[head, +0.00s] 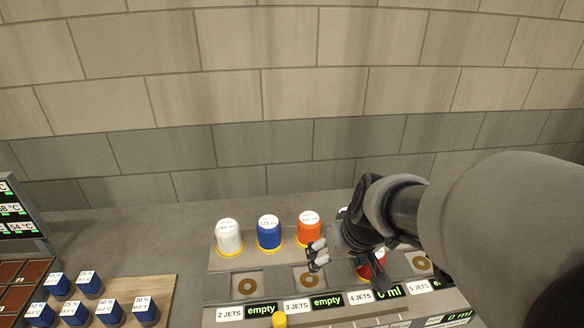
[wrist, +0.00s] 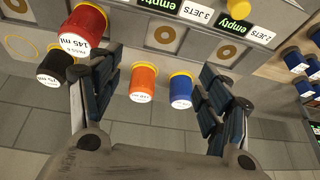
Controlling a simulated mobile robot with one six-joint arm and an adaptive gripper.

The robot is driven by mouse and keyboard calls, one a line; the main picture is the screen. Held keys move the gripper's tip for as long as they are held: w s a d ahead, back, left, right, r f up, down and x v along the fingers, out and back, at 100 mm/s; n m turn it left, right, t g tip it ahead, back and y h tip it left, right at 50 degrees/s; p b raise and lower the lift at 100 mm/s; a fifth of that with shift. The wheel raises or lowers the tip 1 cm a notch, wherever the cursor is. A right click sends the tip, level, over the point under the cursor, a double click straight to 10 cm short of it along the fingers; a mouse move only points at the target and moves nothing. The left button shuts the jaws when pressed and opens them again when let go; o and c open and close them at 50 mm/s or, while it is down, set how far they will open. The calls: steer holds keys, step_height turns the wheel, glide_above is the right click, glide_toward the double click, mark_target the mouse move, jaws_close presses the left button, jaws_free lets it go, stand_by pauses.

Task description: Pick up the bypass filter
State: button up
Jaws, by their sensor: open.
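Several capped filters stand in a row, and their small labels are too blurred to tell which is the bypass filter. In the head view, a white one (head: 229,240), a blue one (head: 269,235) and an orange one (head: 308,231) stand on the back of the bench unit. A red one (head: 373,269) is partly hidden by my arm. The wrist view shows the red (wrist: 84,28), black (wrist: 58,67), orange (wrist: 144,78) and blue (wrist: 181,88) ones. My gripper (wrist: 160,72) is open and empty, with orange and blue showing between its fingers.
Ring-marked seats (head: 247,286) with "empty" displays (head: 262,310) lie in front of the row. A yellow knob (head: 279,319) is at the front. Small blue blocks (head: 146,311) stand on a wooden board at the left. A block wall (head: 170,150) rises behind.

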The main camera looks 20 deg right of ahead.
steer(key=shift+o, duration=1)
steer(key=w+d+r+m+p, duration=0.1)
steer(key=d+p, duration=0.3)
steer(key=d, duration=0.3)
steer(key=shift+w+d+r+h, duration=0.3)
steer(key=shift+d, duration=0.1)
steer(key=m+b, duration=0.1)
glide_above(364, 273)
steer(key=d, duration=0.3)
steer(key=shift+g+h, duration=0.3)
steer(key=shift+h, duration=0.1)
steer(key=f, duration=1.2)
steer(key=shift+w+f, duration=0.25)
steer(key=shift+w, duration=0.1)
steer(key=x, duration=0.2)
steer(key=b+x, duration=0.2)
steer(key=x, duration=0.1)
steer(key=shift+w+a+f, duration=0.1)
steer(key=shift+w+f, duration=0.2)
steer(key=shift+w, duration=0.1)
steer(key=shift+r, duration=0.1)
steer(key=shift+c, duration=0.2)
steer(key=c, duration=1.5)
